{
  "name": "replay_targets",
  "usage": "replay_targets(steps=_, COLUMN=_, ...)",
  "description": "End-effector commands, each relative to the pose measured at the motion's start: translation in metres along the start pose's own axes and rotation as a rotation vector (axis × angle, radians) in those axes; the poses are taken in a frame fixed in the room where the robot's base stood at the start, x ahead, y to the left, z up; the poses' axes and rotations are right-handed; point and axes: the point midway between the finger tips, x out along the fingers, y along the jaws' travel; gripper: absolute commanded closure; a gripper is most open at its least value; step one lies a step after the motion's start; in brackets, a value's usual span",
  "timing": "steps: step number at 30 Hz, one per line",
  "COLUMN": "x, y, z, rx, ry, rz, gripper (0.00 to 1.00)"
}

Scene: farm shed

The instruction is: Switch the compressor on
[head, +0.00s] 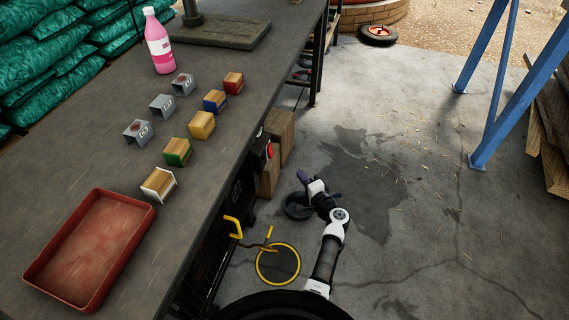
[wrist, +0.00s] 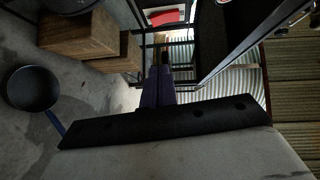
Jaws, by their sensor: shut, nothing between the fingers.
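A dark machine, which seems to be the compressor (head: 258,149), stands at the bench's right edge, largely hidden by the bench top. A red part (head: 270,150) shows on its side; I cannot tell its switch position. A red panel or part (wrist: 178,17) also shows at the top of the wrist view, beyond the fingers. My gripper (head: 302,177) is low over the floor, right of the machine and apart from it. Its purple fingers (wrist: 158,86) are shut and empty, pointing toward the space under the bench.
Wooden blocks (head: 280,128) stand beside the machine, close to my gripper. A dark pan (head: 297,206) lies on the floor below my arm. A yellow-rimmed disc (head: 278,264) is nearby. The bench (head: 215,165) holds small coloured boxes and a red tray (head: 42,272).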

Motion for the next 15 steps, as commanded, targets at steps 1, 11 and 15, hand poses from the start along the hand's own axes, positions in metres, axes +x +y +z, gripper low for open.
replay_targets(steps=1, x=0.005, y=0.0, z=0.0, rx=-0.001, ry=-0.002, rz=-0.001, gripper=1.0)
replay_targets(steps=11, x=0.068, y=0.003, z=0.001, rx=-0.002, ry=-0.003, rz=-0.002, gripper=1.0)
replay_targets(steps=15, x=0.097, y=0.003, z=0.001, rx=-0.003, ry=-0.003, rz=-0.001, gripper=1.0)
